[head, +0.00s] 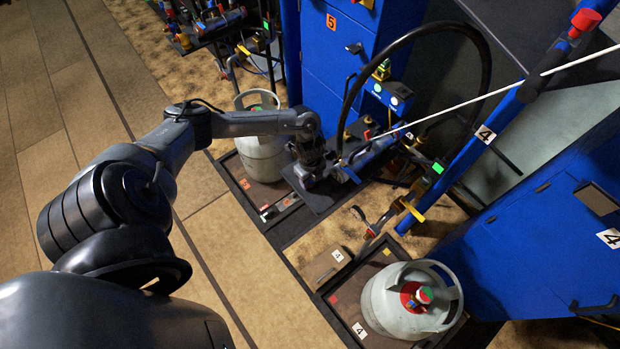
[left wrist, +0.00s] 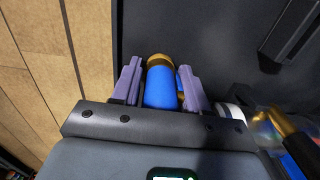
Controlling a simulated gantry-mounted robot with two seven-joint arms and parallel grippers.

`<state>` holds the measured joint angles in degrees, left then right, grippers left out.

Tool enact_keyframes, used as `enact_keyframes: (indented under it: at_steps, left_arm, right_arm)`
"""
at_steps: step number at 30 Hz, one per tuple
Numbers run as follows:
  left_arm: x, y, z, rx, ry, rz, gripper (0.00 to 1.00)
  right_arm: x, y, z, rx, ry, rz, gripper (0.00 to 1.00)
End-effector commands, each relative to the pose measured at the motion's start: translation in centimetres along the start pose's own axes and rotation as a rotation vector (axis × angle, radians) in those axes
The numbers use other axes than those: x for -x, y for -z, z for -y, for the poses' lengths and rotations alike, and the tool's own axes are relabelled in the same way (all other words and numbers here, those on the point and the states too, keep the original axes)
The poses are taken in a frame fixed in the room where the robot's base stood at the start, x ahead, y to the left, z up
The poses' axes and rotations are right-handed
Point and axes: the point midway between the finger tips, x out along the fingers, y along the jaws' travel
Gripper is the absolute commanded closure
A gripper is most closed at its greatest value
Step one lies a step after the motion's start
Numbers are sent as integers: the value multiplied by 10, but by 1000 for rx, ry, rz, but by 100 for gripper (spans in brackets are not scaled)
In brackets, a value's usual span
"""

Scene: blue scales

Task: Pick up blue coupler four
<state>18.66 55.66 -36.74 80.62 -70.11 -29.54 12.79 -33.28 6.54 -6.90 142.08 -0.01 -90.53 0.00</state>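My left gripper (head: 325,172) reaches down over a dark plate (head: 322,198) beside the manifold in the head view. In the left wrist view its two purple fingers (left wrist: 162,85) stand on either side of a blue coupler (left wrist: 160,88) with a brass end. The fingers lie very close to the coupler's sides; whether they press on it is unclear. The coupler's number is not readable there, and my gripper and arm hide much of that spot in the head view. My right gripper is not in view.
A grey gas cylinder (head: 262,150) stands behind my left forearm; another (head: 410,303) stands at the lower right on a scale marked 4. A black hose (head: 488,65) arches beside the blue cabinet (head: 350,50). A thin white rod (head: 480,98) crosses near my gripper.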

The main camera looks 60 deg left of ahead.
Motion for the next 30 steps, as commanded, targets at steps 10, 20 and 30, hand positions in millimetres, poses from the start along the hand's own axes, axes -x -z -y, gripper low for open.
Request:
enact_keyframes:
  at_steps: [10,20,30]
  left_arm:
    - [0,0,0,0,0,0,96]
    - [8,0,1,1,2,0,96]
    - [52,16,8,-2,5,-6,96]
  right_arm:
    - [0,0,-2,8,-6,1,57]
    - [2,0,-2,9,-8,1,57]
    - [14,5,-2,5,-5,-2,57]
